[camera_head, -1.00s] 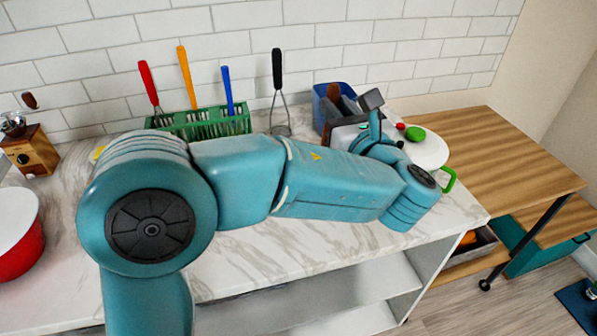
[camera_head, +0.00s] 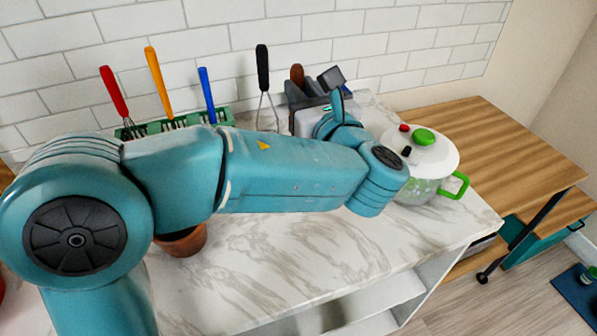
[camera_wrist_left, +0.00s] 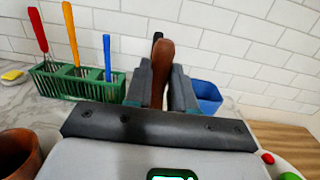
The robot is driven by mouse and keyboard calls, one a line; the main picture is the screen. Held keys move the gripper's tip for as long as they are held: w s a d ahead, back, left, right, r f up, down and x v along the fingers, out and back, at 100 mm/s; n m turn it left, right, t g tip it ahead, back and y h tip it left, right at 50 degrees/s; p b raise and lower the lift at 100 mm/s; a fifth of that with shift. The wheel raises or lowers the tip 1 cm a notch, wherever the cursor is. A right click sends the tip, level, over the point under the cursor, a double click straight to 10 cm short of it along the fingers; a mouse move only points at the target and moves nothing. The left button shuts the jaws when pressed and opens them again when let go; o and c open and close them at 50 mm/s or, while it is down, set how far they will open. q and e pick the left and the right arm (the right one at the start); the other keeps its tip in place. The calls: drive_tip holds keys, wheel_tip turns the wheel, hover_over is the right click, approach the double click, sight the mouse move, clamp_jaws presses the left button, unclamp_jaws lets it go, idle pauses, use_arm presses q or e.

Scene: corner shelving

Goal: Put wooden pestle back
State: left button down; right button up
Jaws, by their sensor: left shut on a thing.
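The wooden pestle shows as a brown rounded end (camera_head: 297,73) at the back of the counter. In the left wrist view, its reddish-brown shaft (camera_wrist_left: 162,68) stands nearly upright between the grey fingers. My left gripper (camera_wrist_left: 160,88) is shut on it; its fingers also show in the head view (camera_head: 298,93). The pestle's lower end is hidden behind my gripper. A brown pot (camera_head: 180,243) stands on the counter, partly covered by my arm; it also shows in the left wrist view (camera_wrist_left: 18,152). My right gripper is not in view.
A green rack (camera_head: 170,125) with red, orange and blue-handled tools stands by the tiled wall. A black-handled whisk (camera_head: 263,75) is beside it. A blue container (camera_wrist_left: 206,97) is behind my gripper. A lidded white pot (camera_head: 428,155) stands right. The front marble counter (camera_head: 290,240) is clear.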

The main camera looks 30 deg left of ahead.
use_arm(q)
wheel_tip(320, 180, down, 16)
drive_tip(key=b, duration=0.1)
drive_tip(key=shift+b, duration=0.4)
drive_tip(key=shift+f, duration=0.15)
drive_tip(key=c, duration=1)
unclamp_jaws()
drive_tip(key=shift+w+f, duration=0.1)
drive_tip(key=shift+w, duration=0.05)
drive_tip(key=shift+o, duration=0.2)
